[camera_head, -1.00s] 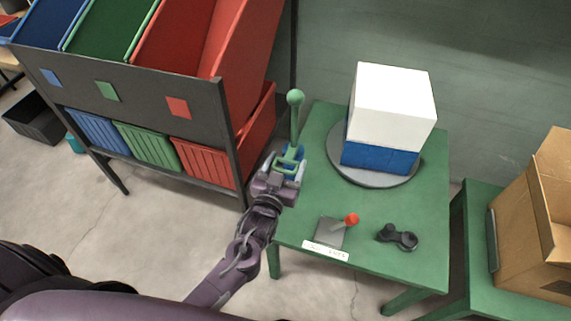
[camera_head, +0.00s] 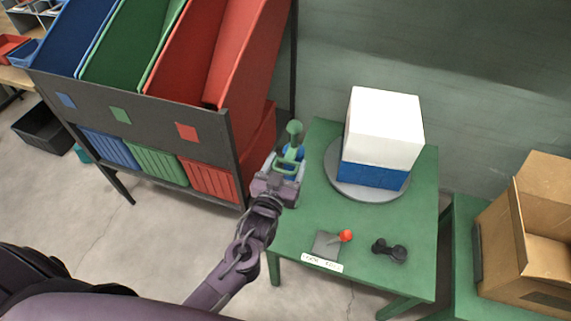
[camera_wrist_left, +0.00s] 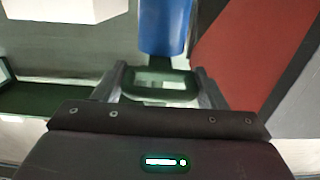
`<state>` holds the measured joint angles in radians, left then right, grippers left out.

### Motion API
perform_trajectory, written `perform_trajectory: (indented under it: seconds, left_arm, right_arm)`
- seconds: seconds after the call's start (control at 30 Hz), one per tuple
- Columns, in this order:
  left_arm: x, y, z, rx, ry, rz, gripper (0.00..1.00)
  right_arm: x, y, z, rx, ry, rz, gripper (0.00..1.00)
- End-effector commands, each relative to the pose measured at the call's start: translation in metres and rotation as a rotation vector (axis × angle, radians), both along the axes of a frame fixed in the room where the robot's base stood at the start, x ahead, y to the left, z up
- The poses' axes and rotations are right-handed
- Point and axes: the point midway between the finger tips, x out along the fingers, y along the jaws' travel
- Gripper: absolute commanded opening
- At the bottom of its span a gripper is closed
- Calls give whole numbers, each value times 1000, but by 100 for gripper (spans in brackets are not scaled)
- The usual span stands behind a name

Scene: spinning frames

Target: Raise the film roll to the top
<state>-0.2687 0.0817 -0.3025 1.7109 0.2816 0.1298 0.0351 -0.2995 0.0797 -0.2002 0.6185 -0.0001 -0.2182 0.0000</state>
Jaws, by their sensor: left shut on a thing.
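The film roll shows as a blue cylinder (camera_wrist_left: 165,28) in the left wrist view, with a green frame-like handle (camera_wrist_left: 160,84) at its near end. In the head view the green handle (camera_head: 290,160) and a little blue of the roll (camera_head: 298,151) show at the table's left edge. A green post with a round knob (camera_head: 294,128) rises just above the handle. My left gripper (camera_head: 287,168) is shut on the handle, with a finger at each side of it. Much of the roll is hidden behind the gripper and handle. My right gripper is not in view.
A green table (camera_head: 310,215) carries a grey turntable (camera_head: 335,183) with a white and blue box (camera_head: 384,125), a red-knobbed lever (camera_head: 346,236) and a black two-knobbed object (camera_head: 390,250). A bin rack (camera_head: 155,125) stands left. A cardboard box (camera_head: 535,230) stands right.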

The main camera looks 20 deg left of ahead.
Motion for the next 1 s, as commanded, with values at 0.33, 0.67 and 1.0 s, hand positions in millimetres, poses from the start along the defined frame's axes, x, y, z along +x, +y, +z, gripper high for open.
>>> perform_trajectory:
  seconds: [0.33,0.67,1.0]
  left_arm:
    - [1,-2,6,-4,-14,-4,73]
    - [-32,-1,3,-1,-8,-4,73]
    - [-74,0,6,-3,-17,-5,73]
  right_arm:
    - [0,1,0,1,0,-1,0]
    - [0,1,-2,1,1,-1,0]
    - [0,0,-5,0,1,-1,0]
